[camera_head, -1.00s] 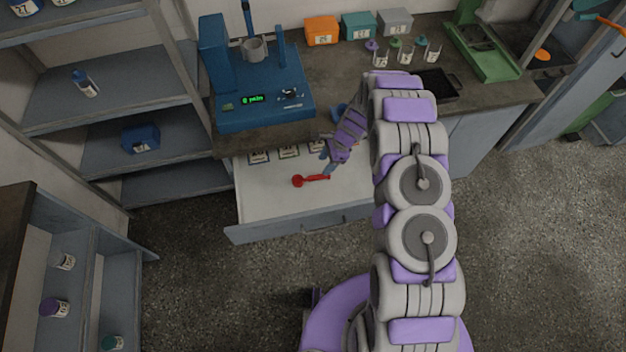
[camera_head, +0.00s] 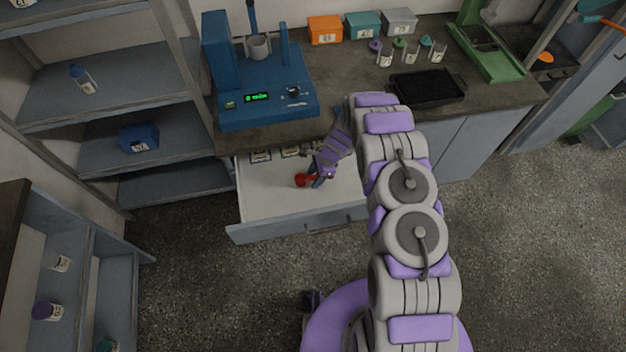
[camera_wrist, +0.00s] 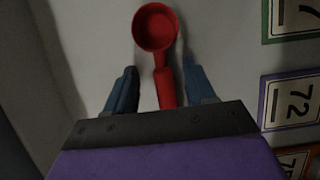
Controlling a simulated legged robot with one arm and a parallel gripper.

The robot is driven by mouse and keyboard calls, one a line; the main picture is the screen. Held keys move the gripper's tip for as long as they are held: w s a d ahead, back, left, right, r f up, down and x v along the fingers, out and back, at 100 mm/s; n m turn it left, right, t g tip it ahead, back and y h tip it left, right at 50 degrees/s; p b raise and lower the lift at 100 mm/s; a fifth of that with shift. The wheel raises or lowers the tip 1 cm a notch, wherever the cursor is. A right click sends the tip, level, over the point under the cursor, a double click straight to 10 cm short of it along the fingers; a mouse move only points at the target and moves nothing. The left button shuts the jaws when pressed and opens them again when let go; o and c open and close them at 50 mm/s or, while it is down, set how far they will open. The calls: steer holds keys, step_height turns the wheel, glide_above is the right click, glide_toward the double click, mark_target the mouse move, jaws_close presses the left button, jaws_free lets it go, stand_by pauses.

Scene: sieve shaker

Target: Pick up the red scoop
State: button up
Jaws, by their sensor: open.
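The red scoop (camera_head: 301,180) lies in the open white drawer, with its handle mostly hidden by my gripper in the head view. In the wrist view the scoop's round bowl (camera_wrist: 156,27) is ahead of my fingertips, and its handle runs back between the two blue fingers. My gripper (camera_wrist: 159,80) is open, one finger on each side of the handle, with a visible gap on both sides. In the head view my gripper (camera_head: 318,180) is low over the drawer at the scoop. I cannot tell the exact height between the fingers and the drawer bottom.
The pulled-out drawer (camera_head: 265,212) has a front wall and numbered cards (camera_wrist: 290,100) along its back. The counter edge overhangs behind it. A blue shaker machine (camera_head: 262,90) stands on the counter, and a black tray (camera_head: 428,88) is at right. Shelves (camera_head: 160,190) stand left.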

steer(key=shift+s+a+f, duration=0.1)
steer(key=shift+c, duration=1)
steer(key=shift+d, duration=0.3)
steer(key=c, duration=0.4)
jaws_close()
step_height(320, 180, up, 10)
steer(key=p, duration=0.2)
